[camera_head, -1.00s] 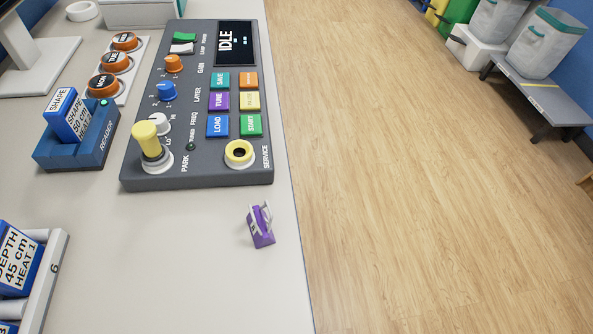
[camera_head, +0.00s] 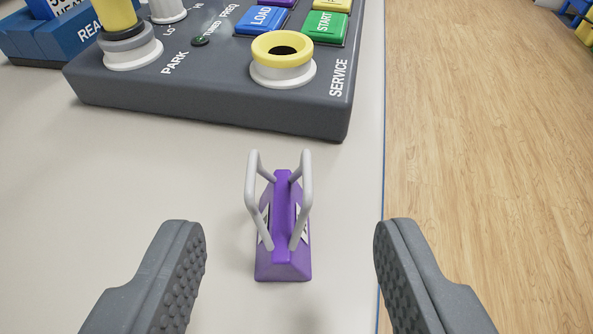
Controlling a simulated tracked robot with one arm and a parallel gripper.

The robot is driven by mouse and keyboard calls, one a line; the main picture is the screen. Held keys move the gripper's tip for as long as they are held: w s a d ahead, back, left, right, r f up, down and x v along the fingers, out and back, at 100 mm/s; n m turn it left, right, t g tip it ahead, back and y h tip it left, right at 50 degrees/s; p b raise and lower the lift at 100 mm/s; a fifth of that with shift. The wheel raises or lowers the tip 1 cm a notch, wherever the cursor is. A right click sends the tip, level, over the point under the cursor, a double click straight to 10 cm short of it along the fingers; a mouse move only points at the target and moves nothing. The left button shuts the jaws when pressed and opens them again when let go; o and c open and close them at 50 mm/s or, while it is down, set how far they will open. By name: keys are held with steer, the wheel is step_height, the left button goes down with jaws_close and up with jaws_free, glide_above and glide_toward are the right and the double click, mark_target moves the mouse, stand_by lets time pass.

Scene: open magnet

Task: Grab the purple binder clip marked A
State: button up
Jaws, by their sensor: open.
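The purple binder clip (camera_head: 283,257) stands on the light tabletop with its two pale grey wire handles pointing up. White labels show on its sides, but their letter cannot be read from this angle. My gripper (camera_head: 290,262) is open, with one dark grey padded finger to the left of the clip and one to the right. Both fingers are apart from the clip, with bare tabletop showing on each side of it. The right finger overlaps the table's right edge in the picture.
A dark grey control panel (camera_head: 210,105) stands just beyond the clip, with a yellow SERVICE socket (camera_head: 283,50) near its front. A blue reader (camera_head: 40,45) is at the upper left. The table's right edge drops to a wooden floor (camera_head: 490,150).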

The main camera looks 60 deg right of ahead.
mark_target(286, 161)
steer(key=x, duration=0.3)
steer(key=shift+w+b, duration=0.1)
steer(key=shift+b, duration=0.2)
steer(key=b+x, duration=0.2)
steer(key=x, duration=0.2)
steer(key=shift+w+d+f, duration=0.15)
steer(key=shift+f, duration=0.15)
steer(key=shift+w+d, duration=0.2)
steer(key=shift+d, duration=0.05)
steer(key=shift+c, duration=0.3)
steer(key=c, duration=1)
